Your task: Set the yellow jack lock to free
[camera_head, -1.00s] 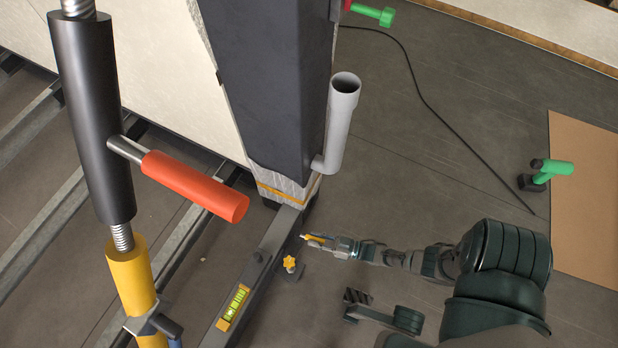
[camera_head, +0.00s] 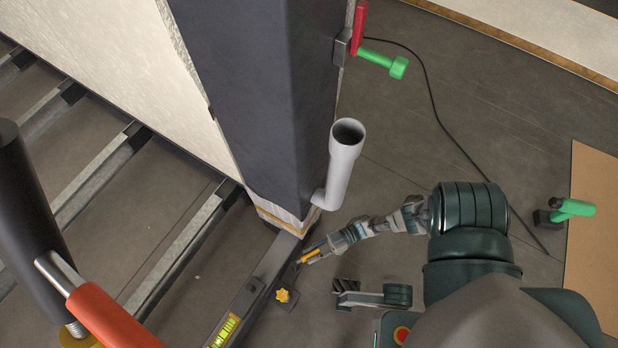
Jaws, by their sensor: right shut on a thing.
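The jack stands at the left edge, with a black sleeve (camera_head: 30,205) and a red handle (camera_head: 105,315). Only the top of its yellow part (camera_head: 75,337) shows at the bottom edge. I cannot make out a lock on it here. A small yellow star knob (camera_head: 282,295) sits on a dark bracket beside the dark beam. My right gripper (camera_head: 308,256) is just above and right of this knob, near the foot of the dark post. It is shut on a small yellow piece, which is too small to identify. My left gripper is out of view.
The dark post (camera_head: 265,100) rises at the centre, with a grey pipe (camera_head: 338,170) on its right side. A level vial (camera_head: 224,331) lies on the beam. A green handle (camera_head: 385,62) sticks out above. A green tool (camera_head: 570,210) lies at right. The right floor is mostly clear.

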